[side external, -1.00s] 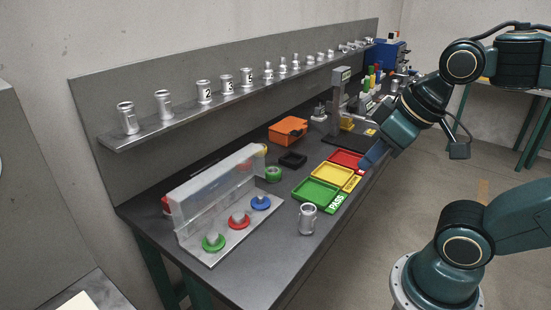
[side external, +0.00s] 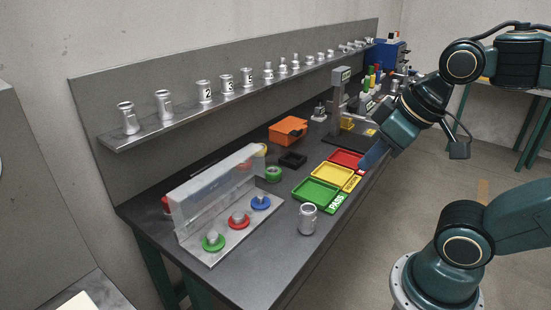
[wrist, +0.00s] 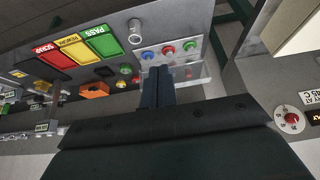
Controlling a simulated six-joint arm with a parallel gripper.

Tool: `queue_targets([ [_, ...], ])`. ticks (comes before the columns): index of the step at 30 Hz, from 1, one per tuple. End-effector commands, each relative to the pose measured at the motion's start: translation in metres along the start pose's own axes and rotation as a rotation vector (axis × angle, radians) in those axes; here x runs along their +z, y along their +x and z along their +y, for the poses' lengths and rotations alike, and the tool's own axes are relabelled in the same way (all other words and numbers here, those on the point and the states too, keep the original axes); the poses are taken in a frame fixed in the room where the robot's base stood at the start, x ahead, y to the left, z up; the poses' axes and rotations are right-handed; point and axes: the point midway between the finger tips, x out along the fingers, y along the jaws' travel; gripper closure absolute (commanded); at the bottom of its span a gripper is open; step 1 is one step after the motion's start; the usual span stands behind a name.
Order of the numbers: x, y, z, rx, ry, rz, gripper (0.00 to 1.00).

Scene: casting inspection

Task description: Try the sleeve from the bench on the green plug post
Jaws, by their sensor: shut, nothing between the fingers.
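The sleeve (side external: 307,219), a silver metal cylinder, stands upright on the bench near its front edge; it also shows in the wrist view (wrist: 135,30). The green plug post (side external: 213,241) has a green round base and a metal top, at the front end of a clear-shielded fixture (side external: 207,258); in the wrist view the green one (wrist: 189,46) is the rightmost of three. My gripper (side external: 367,160) is at the right of the bench by the red tray, well away from the sleeve. Its fingers (wrist: 158,72) are together and empty in the wrist view.
Red plug post (side external: 238,220) and blue plug post (side external: 261,202) share the fixture. Green (side external: 317,194), yellow (side external: 331,174) and red (side external: 346,158) trays lie behind the sleeve. A shelf (side external: 130,141) of metal castings runs along the wall. Bare bench surrounds the sleeve.

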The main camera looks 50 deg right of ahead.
Motion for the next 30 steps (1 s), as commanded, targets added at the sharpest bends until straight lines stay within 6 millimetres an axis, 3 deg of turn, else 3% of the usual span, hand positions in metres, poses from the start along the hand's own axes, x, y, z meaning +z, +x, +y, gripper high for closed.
queue_targets([
  [12,0.0,0.0,0.0,0.0,0.0,0.0,0.98],
  [22,0.0,0.0,0.0,0.0,0.0,0.0,0.33],
  [30,0.0,0.0,0.0,0.0,0.0,0.0,0.31],
])
